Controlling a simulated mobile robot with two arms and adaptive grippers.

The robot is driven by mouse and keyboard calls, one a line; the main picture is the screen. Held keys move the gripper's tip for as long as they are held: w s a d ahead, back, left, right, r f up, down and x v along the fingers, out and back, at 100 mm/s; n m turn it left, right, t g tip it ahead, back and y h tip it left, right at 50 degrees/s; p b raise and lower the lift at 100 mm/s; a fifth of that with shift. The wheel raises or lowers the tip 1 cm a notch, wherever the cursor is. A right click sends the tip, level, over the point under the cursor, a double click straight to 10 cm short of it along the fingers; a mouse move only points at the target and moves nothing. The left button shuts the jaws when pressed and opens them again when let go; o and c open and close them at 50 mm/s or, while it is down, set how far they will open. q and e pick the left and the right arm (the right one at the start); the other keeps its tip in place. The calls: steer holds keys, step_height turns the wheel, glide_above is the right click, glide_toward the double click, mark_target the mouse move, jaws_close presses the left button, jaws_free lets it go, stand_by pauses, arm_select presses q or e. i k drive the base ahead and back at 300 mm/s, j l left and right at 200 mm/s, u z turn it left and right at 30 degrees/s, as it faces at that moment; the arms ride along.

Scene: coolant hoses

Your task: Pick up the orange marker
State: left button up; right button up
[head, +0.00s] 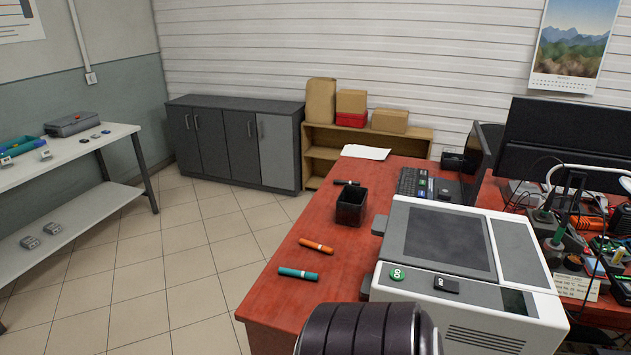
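The orange marker (317,245) lies on its side on the red desk (272,301), near the desk's left edge. A teal marker (298,273) lies just in front of it, apart from it and roughly parallel. A black marker (347,182) lies farther back, behind the black square pen cup (351,205). The cup stands upright behind and right of the orange marker. Neither of my grippers shows in the head view.
A bulky white and grey machine (461,236) stands on the desk right of the markers. Papers (366,152), a keyboard (413,183) and monitors (564,142) are farther back. The tiled floor (171,275) left of the desk is clear. A white bench (75,148) stands at far left.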

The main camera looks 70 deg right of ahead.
mark_target(323, 248)
steer(key=i+z, duration=0.25)
steer(key=i, duration=0.2)
steer(key=i+z, duration=0.3)
steer(key=i+j+z, duration=0.25)
steer(key=i, duration=0.3)
steer(key=i+j+z, duration=0.25)
steer(key=i, duration=0.15)
steer(key=i+l+z, duration=0.1)
steer(key=z, duration=0.3)
steer(key=i+z, duration=0.55)
steer(key=z, duration=0.25)
steer(key=i+z, duration=0.2)
steer(key=z, duration=0.2)
steer(key=i+j+z, duration=0.15)
steer(key=z, duration=0.25)
steer(key=i+z, duration=0.35)
steer(key=i+j+z, duration=0.15)
steer(key=z, duration=0.2)
steer(key=i+j+z, duration=0.2)
steer(key=z, duration=0.15)
steer(key=k+z, duration=0.1)
steer(key=z, duration=0.15)
steer(key=k+z, duration=0.1)
steer(key=z, duration=0.15)
